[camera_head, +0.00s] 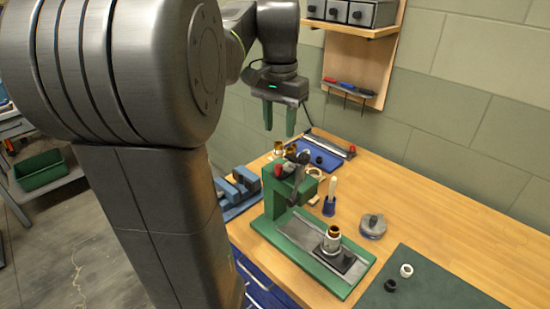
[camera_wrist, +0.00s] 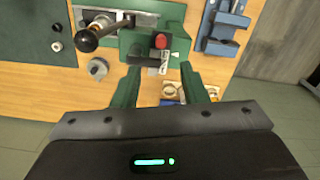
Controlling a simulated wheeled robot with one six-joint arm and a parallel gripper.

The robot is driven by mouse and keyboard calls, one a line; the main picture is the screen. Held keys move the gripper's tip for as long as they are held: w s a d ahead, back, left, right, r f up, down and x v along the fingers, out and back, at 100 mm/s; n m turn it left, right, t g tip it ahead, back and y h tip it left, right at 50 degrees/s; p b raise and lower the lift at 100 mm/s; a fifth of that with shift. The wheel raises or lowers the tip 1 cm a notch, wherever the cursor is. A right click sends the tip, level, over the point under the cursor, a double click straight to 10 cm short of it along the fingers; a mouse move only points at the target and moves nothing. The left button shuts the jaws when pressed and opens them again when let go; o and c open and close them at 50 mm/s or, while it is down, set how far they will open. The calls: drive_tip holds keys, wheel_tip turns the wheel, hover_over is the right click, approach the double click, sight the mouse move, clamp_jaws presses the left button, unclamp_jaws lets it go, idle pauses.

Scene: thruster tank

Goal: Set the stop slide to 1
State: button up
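The green bench press (camera_head: 275,196) stands on the wooden table; it also shows at the top of the wrist view (camera_wrist: 150,15). A red knob (camera_wrist: 161,41) sits on a small slide-like part of the press head, probably the stop slide; in the head view the red (camera_head: 279,170) shows near the top of the press. Any scale marks are too small to read. My gripper (camera_head: 279,123) is open and empty, above and behind the press. In the wrist view, its green fingers (camera_wrist: 160,88) stand apart, below the red knob in the picture and not touching it.
A dark lever with a round knob (camera_wrist: 87,43) sticks up from the press. A metal cup-like part (camera_head: 332,240) stands on its base. Nearby are a blue vise (camera_head: 240,186), a round grey part (camera_head: 373,226), a blue tray (camera_head: 322,158) and a dark mat (camera_head: 430,292).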

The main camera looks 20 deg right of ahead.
sight(278, 165)
wheel_tip(278, 165, down, 11)
drive_tip(key=shift+w+r, duration=0.1)
idle(0.3)
clamp_jaws()
